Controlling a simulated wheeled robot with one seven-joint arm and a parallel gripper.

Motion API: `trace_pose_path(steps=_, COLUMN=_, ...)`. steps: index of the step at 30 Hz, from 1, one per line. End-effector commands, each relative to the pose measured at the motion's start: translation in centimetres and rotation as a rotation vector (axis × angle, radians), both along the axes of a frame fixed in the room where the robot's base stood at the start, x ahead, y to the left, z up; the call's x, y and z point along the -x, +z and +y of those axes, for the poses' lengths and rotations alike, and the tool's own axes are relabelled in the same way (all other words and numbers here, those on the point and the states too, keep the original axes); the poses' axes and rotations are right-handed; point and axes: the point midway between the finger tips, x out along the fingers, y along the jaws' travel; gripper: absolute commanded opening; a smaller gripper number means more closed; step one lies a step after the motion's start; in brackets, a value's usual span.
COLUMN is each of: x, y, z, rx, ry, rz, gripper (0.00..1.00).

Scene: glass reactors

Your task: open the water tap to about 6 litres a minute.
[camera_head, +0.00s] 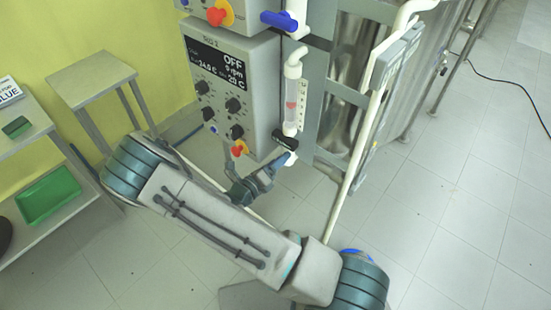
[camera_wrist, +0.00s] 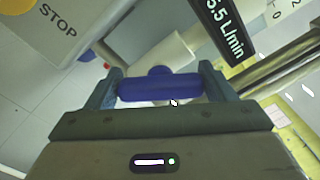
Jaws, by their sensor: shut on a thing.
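The water tap's blue handle (camera_wrist: 160,87) lies crosswise between the two fingers of my gripper (camera_wrist: 159,76) in the wrist view. My gripper is shut on it. A white pipe (camera_wrist: 170,55) runs behind the handle. A black readout (camera_wrist: 222,25) beside the pipe reads 5.5 L/min. In the head view my gripper (camera_head: 272,174) is at the lower end of the white pipe, below the clear flow meter (camera_head: 293,90). A red float shows inside the meter. The black readout (camera_head: 286,139) is too small to read there, and the gripped handle is hidden or too small to make out.
A grey control box (camera_head: 232,85) with dark knobs and a display reading OFF stands left of the flow meter. Another blue handle (camera_head: 280,20) is above it. A steel frame and vessel (camera_head: 347,60) stand to the right. The floor further right is mostly clear.

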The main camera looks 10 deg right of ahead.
Motion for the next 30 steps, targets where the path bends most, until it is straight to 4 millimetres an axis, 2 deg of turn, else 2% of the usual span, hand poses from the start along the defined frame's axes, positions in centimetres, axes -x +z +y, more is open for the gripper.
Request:
trace_pose_path(steps=9, x=0.09, y=-0.04, z=-0.12, rx=0.053, ry=-0.004, rz=0.073, gripper=0.54)
trace_pose_path(steps=23, x=0.09, y=-0.10, z=-0.13, rx=0.059, ry=-0.004, rz=0.080, gripper=0.54)
trace_pose_path(steps=24, x=0.08, y=-0.10, z=-0.12, rx=0.058, ry=-0.004, rz=0.080, gripper=0.87)
trace_pose_path(steps=25, x=0.07, y=-0.10, z=-0.11, rx=0.058, ry=-0.004, rz=0.080, gripper=0.96)
trace_pose_path(steps=30, x=0.04, y=-0.08, z=0.00, rx=0.058, ry=-0.001, rz=0.079, gripper=0.98)
